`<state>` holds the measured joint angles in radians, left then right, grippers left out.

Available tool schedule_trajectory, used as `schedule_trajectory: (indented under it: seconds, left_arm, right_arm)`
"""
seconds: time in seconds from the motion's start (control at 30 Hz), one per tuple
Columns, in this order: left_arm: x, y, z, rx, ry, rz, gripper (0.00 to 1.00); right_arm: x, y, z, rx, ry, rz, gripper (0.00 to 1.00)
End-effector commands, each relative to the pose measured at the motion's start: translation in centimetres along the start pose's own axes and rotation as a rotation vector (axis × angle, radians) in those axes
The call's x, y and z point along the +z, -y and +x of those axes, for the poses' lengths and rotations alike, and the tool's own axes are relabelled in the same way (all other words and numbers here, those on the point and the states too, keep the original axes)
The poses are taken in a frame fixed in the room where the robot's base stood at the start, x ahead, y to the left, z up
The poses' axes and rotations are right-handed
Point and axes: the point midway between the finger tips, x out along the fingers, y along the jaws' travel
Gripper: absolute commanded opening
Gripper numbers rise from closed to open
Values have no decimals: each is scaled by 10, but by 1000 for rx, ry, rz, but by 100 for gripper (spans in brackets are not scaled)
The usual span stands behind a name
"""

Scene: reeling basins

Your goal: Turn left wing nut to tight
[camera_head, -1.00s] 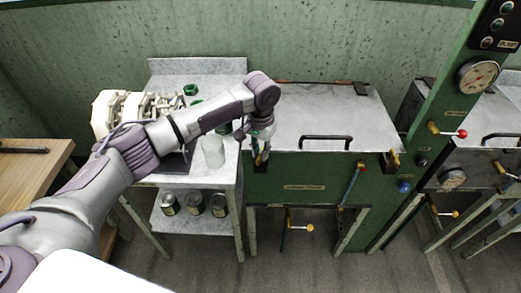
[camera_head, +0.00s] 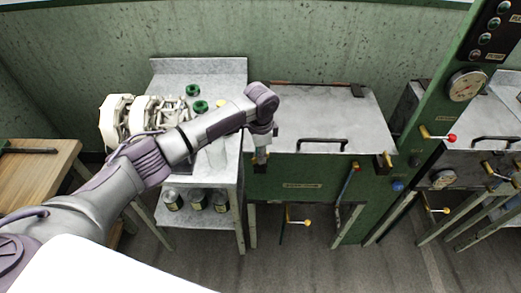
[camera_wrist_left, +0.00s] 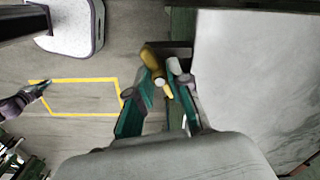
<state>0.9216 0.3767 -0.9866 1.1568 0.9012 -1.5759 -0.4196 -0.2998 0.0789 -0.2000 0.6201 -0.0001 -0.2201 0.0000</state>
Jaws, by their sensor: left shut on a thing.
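The steel-lidded green basin (camera_head: 355,115) stands in the middle of the head view with its lid down. My left gripper (camera_head: 261,157) is at the lid's front left corner, pointing down. In the left wrist view its two green fingers (camera_wrist_left: 166,84) close around the brass left wing nut (camera_wrist_left: 150,60). The fingers hide part of the nut, so its exact angle is hard to tell. A second brass wing nut (camera_head: 387,160) shows at the lid's front right corner. A purple and grey arm end with a dark tip, apparently my right gripper (camera_wrist_left: 40,88), shows at the left wrist view's left edge.
A grey metal table (camera_head: 215,175) with a white machine (camera_head: 120,118) and green-topped items stands left of the basin. Several jars (camera_head: 197,200) sit on its lower shelf. A black lid handle (camera_head: 322,142) and a gauge post (camera_head: 440,95) are to the right.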

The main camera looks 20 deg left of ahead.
Motion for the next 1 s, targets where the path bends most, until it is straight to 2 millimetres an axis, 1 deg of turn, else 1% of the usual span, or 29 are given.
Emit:
schedule_trajectory:
  seconds: [0.03, 0.2, 0.6, 0.8, 1.0]
  left_arm:
    - [0, 0, -3, -1, -1, 42, 0]
    - [0, 1, -2, -2, -2, 203, 0]
    - [-1, 1, -2, -3, -6, 548, 0]
    - [-1, 1, -2, -4, -6, 665, 0]
    - [-1, 1, -1, -4, -6, 735, 0]
  right_arm:
    - [0, -1, -4, 1, 0, 0, 0]
    - [0, -1, -8, 1, 0, 0, 0]
    - [-1, -2, -13, 2, 1, 0, 0]
    - [-1, -2, -14, 2, 1, 0, 0]
    - [-1, -2, -14, 2, 1, 0, 0]
